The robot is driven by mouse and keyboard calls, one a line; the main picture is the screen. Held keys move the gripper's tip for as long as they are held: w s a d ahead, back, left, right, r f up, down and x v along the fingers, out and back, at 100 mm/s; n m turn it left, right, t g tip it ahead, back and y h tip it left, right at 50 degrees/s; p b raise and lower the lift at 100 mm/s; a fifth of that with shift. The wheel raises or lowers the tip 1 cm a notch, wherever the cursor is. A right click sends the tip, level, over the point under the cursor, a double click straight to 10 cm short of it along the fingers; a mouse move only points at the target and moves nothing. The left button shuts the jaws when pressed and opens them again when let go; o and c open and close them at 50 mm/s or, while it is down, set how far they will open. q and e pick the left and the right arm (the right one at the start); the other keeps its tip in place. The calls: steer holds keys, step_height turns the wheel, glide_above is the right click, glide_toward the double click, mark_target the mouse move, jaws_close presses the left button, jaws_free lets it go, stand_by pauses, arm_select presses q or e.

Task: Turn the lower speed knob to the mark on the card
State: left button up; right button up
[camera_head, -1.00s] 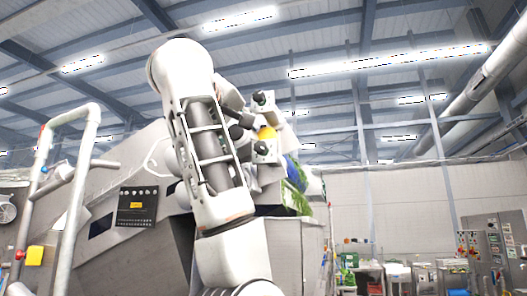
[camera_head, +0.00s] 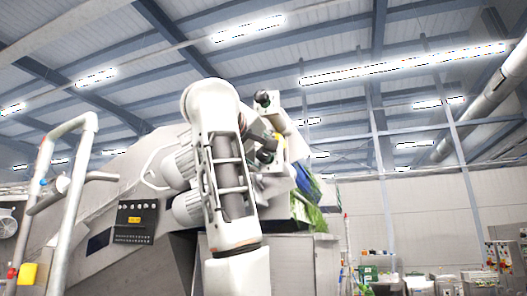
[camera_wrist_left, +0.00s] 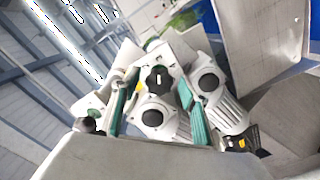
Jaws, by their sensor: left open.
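The lower speed knob (camera_wrist_left: 158,79) is black and lobed, on a white housing in the left wrist view. The upper knob (camera_head: 262,98) is black, on a white box in the head view; it also shows at the left of the wrist view (camera_wrist_left: 88,124). A yellow patch (camera_head: 279,138), perhaps the card, shows between the boxes; its mark is not readable. My left gripper (camera_wrist_left: 156,84) is open, its two teal-padded fingers on either side of the lower knob in the picture. I cannot tell whether they touch it. My left arm partly hides this area in the head view. My right gripper is not in view.
Motor drums (camera_wrist_left: 208,82) stand close beside the knob. Green leaves (camera_head: 308,210) lie right of the knobs.

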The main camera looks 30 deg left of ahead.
arm_select(q)
steer(key=shift+w+a, duration=0.1)
steer(key=shift+w, duration=0.4)
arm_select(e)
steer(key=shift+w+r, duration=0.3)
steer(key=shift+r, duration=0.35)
arm_select(q)
steer(key=c, duration=1.1)
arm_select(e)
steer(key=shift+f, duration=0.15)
